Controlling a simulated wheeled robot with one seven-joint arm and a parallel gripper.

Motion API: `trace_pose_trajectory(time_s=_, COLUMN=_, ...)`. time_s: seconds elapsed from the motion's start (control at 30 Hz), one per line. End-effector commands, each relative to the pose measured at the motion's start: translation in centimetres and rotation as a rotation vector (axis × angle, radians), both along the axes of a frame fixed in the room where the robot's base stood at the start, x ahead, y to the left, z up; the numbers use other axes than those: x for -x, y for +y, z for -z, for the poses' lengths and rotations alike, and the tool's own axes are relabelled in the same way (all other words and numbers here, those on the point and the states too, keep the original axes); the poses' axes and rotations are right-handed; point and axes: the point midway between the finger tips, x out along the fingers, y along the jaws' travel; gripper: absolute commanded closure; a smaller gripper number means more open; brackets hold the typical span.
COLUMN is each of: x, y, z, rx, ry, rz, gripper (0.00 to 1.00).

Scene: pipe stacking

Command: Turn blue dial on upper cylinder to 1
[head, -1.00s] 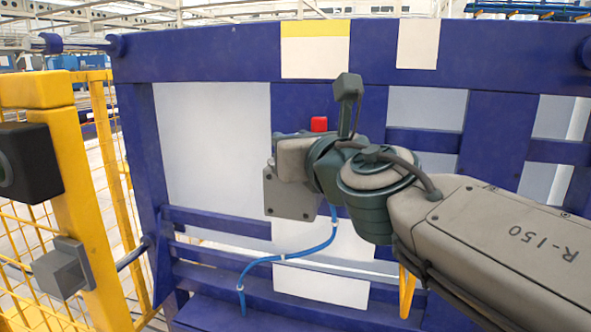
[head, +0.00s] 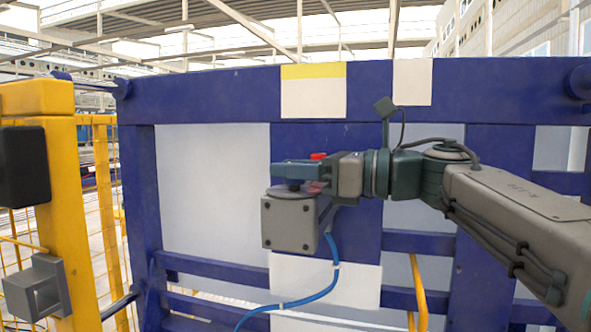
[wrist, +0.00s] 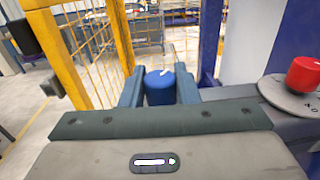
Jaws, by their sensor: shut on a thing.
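The blue dial (wrist: 160,92) is in the middle of the wrist view, between my gripper's (wrist: 160,84) two blue-grey fingers. A small white mark shows on its top. My gripper is shut on the dial. In the head view, my gripper (head: 291,170) reaches in from the right above a grey box (head: 290,224), and its fingers mostly hide the dial. A red knob (wrist: 305,75) on a grey disc stands to the right in the wrist view; its red top (head: 318,156) shows behind my gripper in the head view. I cannot read the dial's numbers.
A blue frame (head: 200,97) with pale panels stands behind the box. A yellow post (head: 55,180) and mesh fence are at the left. A blue hose (head: 333,270) hangs below the box.

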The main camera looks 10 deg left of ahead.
Motion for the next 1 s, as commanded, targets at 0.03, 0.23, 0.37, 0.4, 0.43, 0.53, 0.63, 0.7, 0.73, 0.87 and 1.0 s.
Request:
trace_pose_trajectory(time_s=0.03, x=-0.33, y=-0.02, z=-0.1, rx=0.001, ry=0.001, rz=-0.039, gripper=0.95)
trace_pose_trajectory(time_s=0.23, x=-0.3, y=0.0, z=-0.15, rx=0.0, ry=0.001, rz=-0.222, gripper=0.95)
trace_pose_trajectory(time_s=0.37, x=-0.24, y=0.05, z=-0.13, rx=0.0, ry=0.002, rz=-0.33, gripper=0.95)
trace_pose_trajectory(time_s=0.4, x=-0.23, y=0.04, z=-0.13, rx=0.0, ry=0.001, rz=-0.359, gripper=0.95)
trace_pose_trajectory(time_s=0.43, x=-0.22, y=0.03, z=-0.12, rx=-0.001, ry=0.002, rz=-0.381, gripper=0.95)
trace_pose_trajectory(time_s=0.53, x=-0.15, y=0.06, z=-0.14, rx=-0.002, ry=0.001, rz=-0.444, gripper=0.95)
trace_pose_trajectory(time_s=0.63, x=-0.08, y=0.07, z=-0.11, rx=0.0, ry=0.0, rz=-0.495, gripper=0.95)
trace_pose_trajectory(time_s=0.7, x=-0.05, y=0.08, z=-0.11, rx=-0.001, ry=0.0, rz=-0.523, gripper=0.95)
trace_pose_trajectory(time_s=0.73, x=-0.04, y=0.09, z=-0.1, rx=-0.001, ry=0.001, rz=-0.533, gripper=0.95)
trace_pose_trajectory(time_s=0.87, x=0.04, y=0.1, z=-0.13, rx=-0.002, ry=-0.001, rz=-0.566, gripper=0.95)
trace_pose_trajectory(time_s=1.0, x=0.04, y=0.13, z=-0.09, rx=-0.001, ry=0.001, rz=-0.582, gripper=0.95)
